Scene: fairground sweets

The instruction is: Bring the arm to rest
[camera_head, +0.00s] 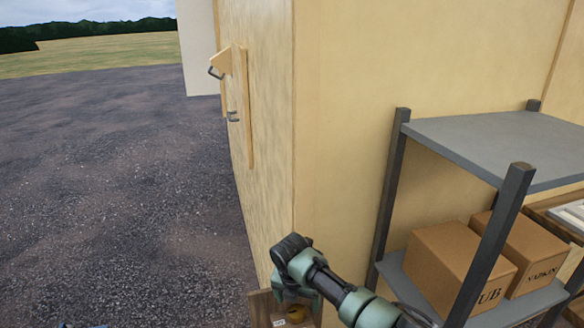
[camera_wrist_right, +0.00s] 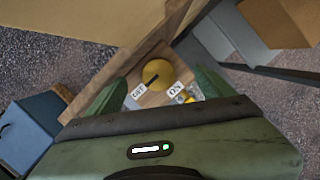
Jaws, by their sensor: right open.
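My right arm comes in from the bottom of the head view and bends down at the wrist. My right gripper (camera_wrist_right: 160,77) is open, its two green fingers apart with nothing held between them. In the wrist view, a round yellow knob (camera_wrist_right: 157,72) with a dark pointer mark lies beyond the fingers, on a wooden board with OFF and ON labels. The gap between fingers and knob is hard to judge. In the head view, the board (camera_head: 262,308) shows only partly below my wrist. My left gripper is not seen.
A grey shelf rack (camera_head: 480,140) with cardboard boxes (camera_head: 455,262) stands close on the right. A yellow wall (camera_head: 345,110) rises behind my arm. A blue box (camera_wrist_right: 28,125) sits at the left in the wrist view. Open gravel (camera_head: 110,170) lies to the left.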

